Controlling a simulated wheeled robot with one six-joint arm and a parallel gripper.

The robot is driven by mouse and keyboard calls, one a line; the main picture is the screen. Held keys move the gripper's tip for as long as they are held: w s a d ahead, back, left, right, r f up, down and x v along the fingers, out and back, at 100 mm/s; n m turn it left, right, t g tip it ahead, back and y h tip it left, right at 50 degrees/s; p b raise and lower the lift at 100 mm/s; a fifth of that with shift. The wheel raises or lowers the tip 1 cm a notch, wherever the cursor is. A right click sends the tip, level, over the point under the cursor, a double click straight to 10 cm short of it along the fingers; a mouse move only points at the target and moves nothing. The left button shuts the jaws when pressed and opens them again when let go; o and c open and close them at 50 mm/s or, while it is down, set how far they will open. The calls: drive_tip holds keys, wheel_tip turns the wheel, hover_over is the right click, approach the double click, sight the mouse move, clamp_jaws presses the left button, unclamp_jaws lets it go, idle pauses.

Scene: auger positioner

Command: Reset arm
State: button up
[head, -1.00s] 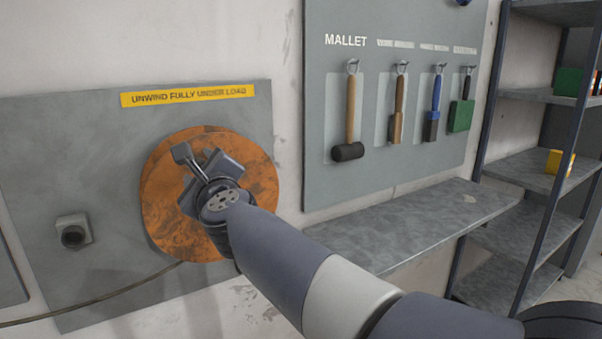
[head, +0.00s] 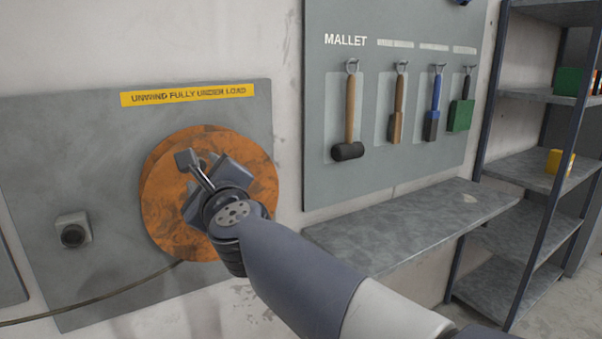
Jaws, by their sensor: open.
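A rusty orange disc (head: 160,205) is mounted on a grey wall panel (head: 60,150) under a yellow label reading "UNWIND FULLY UNDER LOAD" (head: 187,95). My gripper (head: 200,180) is in front of the disc, with my arm reaching in from the lower right. A grey metal lever or handle (head: 184,160) with a blocky end shows at the gripper, in front of the disc. The gripper is open; its fingers are partly hidden by my wrist, and I cannot tell whether they touch the handle. The disc's centre is hidden behind the gripper.
A shelf rack (head: 540,175) stands at far right. A cable (head: 95,300) runs along the lower left.

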drive_tip(key=x, duration=0.5)
drive_tip(key=shift+w+a+f, duration=0.1)
drive_tip(key=shift+w, duration=0.1)
drive_tip(key=shift+a+f+n, duration=0.15)
drive_tip(key=shift+a+n, duration=0.15)
drive_tip(key=shift+a, duration=0.05)
drive_tip(key=shift+s+a+f+n, duration=0.2)
drive_tip(key=shift+s+a+n, duration=0.15)
drive_tip(key=shift+n, duration=0.35)
drive_tip(key=shift+d, duration=0.2)
